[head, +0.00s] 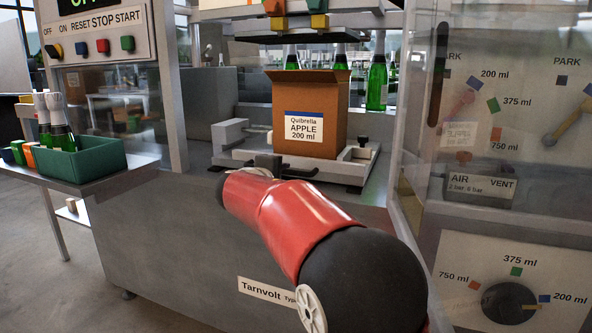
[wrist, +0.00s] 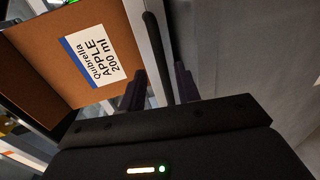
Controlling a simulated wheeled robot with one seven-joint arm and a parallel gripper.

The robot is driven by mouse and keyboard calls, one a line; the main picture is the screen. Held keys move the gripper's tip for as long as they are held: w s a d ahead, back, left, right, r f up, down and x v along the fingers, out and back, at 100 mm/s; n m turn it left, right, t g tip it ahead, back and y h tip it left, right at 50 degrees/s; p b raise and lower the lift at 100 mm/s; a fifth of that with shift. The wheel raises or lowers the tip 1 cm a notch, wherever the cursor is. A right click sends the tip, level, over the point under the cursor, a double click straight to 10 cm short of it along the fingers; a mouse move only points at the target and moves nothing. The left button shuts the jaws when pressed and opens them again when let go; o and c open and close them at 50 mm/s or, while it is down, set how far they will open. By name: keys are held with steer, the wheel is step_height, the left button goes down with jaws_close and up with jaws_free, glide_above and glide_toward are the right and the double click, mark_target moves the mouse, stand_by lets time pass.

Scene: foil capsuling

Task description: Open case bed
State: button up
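The case bed (head: 223,159) is a pale grey metal frame on the machine, with raised side blocks and clamps. An open cardboard case (head: 311,113) labelled Quibrella APPLE 200 ml stands upright on it; the case also fills the upper left of the wrist view (wrist: 60,35). A dark bar (wrist: 155,45), which looks like a handle, runs beside the case. My gripper (wrist: 160,82) has its two fingers apart, one each side of this bar, with visible gaps. In the head view my red arm hides most of the gripper, at the bed's front edge.
Green bottles (head: 377,84) stand behind the case. A button panel (head: 96,34) is at upper left. A green tray (head: 88,165) of bottles sits on a left side table. A transparent guard (head: 412,130) and dial panel (head: 514,290) bound the right.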

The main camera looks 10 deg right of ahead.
mark_target(291, 173)
steer(key=p+x, duration=0.1)
steer(key=x, duration=0.5)
steer(key=shift+w+d+f, duration=0.1)
steer(key=shift+w+d, duration=0.05)
steer(key=shift+w, duration=0.1)
jaws_close()
